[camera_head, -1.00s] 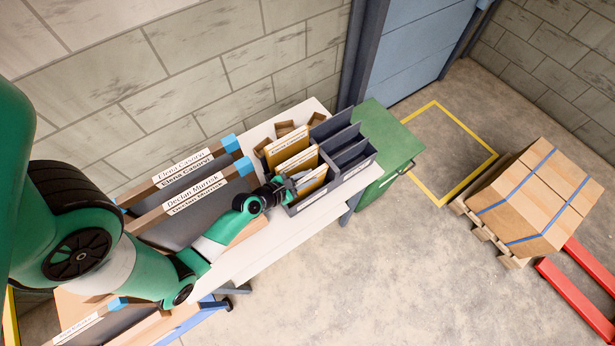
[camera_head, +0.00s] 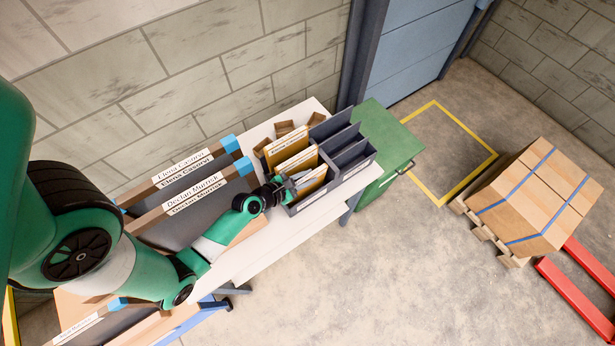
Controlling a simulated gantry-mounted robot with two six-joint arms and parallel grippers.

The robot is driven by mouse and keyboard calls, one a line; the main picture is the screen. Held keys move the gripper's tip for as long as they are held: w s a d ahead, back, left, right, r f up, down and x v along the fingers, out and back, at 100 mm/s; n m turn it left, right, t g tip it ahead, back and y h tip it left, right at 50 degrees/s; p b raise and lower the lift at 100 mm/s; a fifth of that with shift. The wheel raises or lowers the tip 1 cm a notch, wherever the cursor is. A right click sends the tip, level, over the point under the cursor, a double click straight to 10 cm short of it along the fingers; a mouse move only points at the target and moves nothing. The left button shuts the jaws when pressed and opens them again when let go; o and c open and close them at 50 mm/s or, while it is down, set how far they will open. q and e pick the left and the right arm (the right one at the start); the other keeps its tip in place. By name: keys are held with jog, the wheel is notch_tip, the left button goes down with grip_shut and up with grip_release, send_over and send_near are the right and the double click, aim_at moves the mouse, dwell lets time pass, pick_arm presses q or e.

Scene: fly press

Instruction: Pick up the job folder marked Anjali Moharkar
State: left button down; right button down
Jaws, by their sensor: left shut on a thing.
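Several tan job folders stand in a grey divided rack on the white table. The rear folder (camera_head: 287,145) carries a label too small to read for certain. Another folder (camera_head: 298,161) stands in front of it, and the front folder (camera_head: 312,181) is nearest my left gripper (camera_head: 287,187). My left gripper is at the left end of the front folder and is shut on it; the fingertips are small and partly hidden. I cannot read the name Anjali Moharkar on any folder. My right gripper is out of view.
The grey rack (camera_head: 358,169) has empty slots at its right. Wooden blocks (camera_head: 284,128) lie behind it. Large name-labelled boards (camera_head: 195,193) stand left on the white table (camera_head: 262,252). A green cabinet (camera_head: 393,143) adjoins the table; strapped cartons (camera_head: 540,195) stand on a pallet at right.

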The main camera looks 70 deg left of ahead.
pick_arm(q)
notch_tip(320, 180, up, 9)
jog(key=p, duration=0.4)
jog(key=shift+a+f+p, duration=0.1)
jog(key=shift+f+p, duration=0.1)
jog(key=shift+p, duration=0.2)
notch_tip(320, 180, up, 10)
jog(key=p, duration=0.2)
jog(key=shift+f+p, duration=0.25)
jog(key=shift+p, duration=0.1)
